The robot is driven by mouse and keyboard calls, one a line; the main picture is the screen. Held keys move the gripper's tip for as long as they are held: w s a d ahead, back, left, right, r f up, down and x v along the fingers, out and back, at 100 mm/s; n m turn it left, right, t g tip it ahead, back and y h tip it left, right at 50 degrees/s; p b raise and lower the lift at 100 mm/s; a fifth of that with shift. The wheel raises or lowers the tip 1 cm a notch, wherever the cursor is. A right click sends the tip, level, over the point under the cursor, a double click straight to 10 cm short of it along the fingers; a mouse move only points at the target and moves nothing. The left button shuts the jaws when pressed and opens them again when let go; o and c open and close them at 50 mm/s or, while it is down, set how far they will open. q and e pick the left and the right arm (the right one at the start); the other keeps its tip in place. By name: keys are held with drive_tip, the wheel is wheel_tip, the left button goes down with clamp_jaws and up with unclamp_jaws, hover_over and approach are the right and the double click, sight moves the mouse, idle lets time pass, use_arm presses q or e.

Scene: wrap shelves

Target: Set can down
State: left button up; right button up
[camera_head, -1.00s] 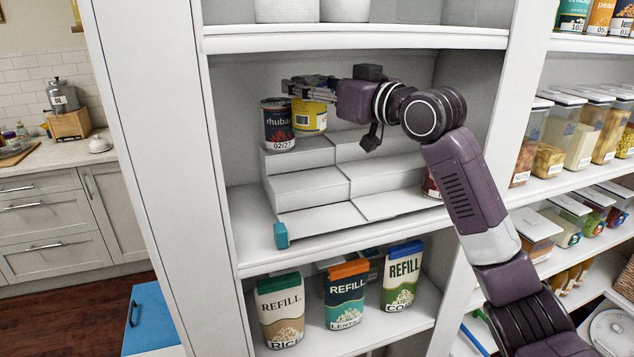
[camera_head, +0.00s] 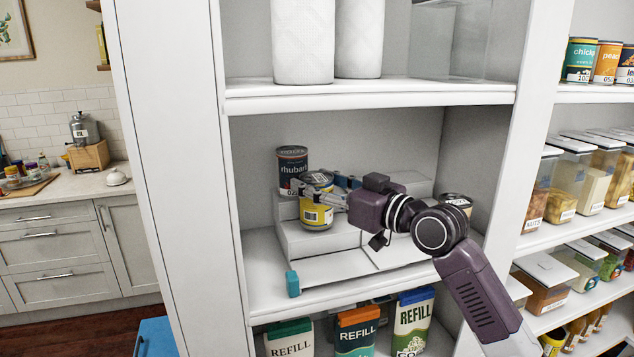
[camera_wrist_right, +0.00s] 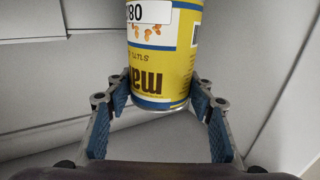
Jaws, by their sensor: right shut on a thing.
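A yellow can (camera_head: 317,214) with a white label is held by my right gripper (camera_head: 322,186), which comes in from the right. In the right wrist view the yellow can (camera_wrist_right: 165,60) stands between the blue-padded fingers (camera_wrist_right: 163,100), which are shut on it. The can looks about upright. It is in front and to the right of a dark rhubarb can (camera_head: 291,160), over the white stepped riser (camera_head: 335,268) on the middle shelf. I cannot tell whether its base touches a step. My left gripper is not in view.
Another can (camera_head: 457,202) stands at the riser's right, partly behind my arm. Refill cartons (camera_head: 357,335) fill the shelf below, and white rolls (camera_head: 303,40) stand above. The front steps are bare. A white upright (camera_head: 505,150) bounds the bay on the right.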

drive_tip(key=shift+f, duration=0.25)
drive_tip(key=shift+d+f, duration=0.1)
drive_tip(key=shift+f, duration=0.1)
drive_tip(key=o, duration=1.4)
drive_tip(key=shift+f, duration=0.1)
drive_tip(key=shift+o, duration=0.2)
drive_tip(key=b+v, duration=0.4)
drive_tip(key=v, duration=0.8)
drive_tip(key=shift+r, duration=0.2)
